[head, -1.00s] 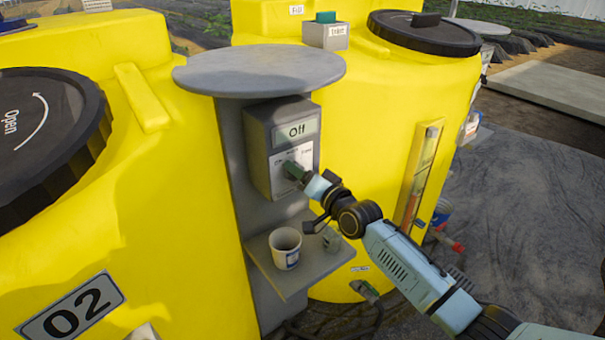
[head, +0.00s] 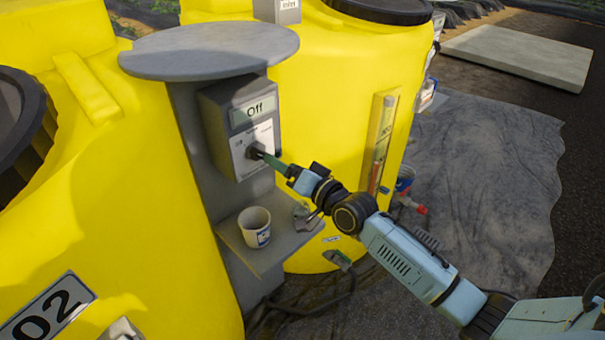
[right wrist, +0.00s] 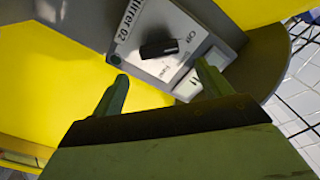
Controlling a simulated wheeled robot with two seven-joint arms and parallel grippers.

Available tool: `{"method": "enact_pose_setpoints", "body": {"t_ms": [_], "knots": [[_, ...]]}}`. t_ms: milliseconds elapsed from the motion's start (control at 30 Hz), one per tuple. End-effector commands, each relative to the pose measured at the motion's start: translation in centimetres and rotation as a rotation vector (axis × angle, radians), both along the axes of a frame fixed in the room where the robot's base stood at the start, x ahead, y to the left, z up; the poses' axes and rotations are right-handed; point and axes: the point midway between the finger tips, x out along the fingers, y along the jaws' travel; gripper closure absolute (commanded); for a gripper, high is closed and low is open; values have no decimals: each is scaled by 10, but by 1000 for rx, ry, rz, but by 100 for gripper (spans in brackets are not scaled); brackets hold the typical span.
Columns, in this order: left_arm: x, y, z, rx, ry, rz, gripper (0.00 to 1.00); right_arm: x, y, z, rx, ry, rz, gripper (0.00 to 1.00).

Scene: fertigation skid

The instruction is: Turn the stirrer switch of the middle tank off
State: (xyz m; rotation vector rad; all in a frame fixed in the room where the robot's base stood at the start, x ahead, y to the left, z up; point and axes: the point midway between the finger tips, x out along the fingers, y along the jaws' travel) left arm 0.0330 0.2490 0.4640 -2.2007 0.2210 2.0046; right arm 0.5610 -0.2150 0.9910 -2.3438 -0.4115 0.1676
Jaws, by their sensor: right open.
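The grey stirrer switch box (head: 240,125) is fixed to a grey post between two yellow tanks. Its display (head: 253,111) reads "Off". In the right wrist view the box carries a "Stirrer 02" label (right wrist: 129,20) and a black knob (right wrist: 160,48) on a white dial plate. The knob also shows in the head view (head: 255,151). The tank at left (head: 130,225) carries an "02" plate (head: 45,312). My right gripper (right wrist: 162,80) is open and empty, its fingertips in front of the knob and apart from it in the wrist view. My left gripper is out of view.
A round grey top (head: 208,47) overhangs the box. Below, a small grey shelf (head: 285,240) holds a white cup (head: 255,227). A second yellow tank (head: 335,95) with a level gauge (head: 380,140) stands close behind my right arm. Open ground lies at right.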

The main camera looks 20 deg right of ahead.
Motion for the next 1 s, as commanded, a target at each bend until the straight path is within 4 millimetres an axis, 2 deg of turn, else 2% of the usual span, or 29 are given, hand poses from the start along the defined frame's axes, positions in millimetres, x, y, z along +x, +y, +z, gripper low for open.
{"method": "enact_pose_setpoints", "body": {"t_ms": [100,333,900,1000], "knots": [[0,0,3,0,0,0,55,-23,-8,0,-1,1,0,23],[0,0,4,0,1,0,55,-47,-17,0,0,-1,-1,23],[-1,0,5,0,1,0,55,-51,-19,0,0,-1,0,23],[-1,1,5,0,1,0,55,-51,-20,-8,-10,11,-7,23]]}}
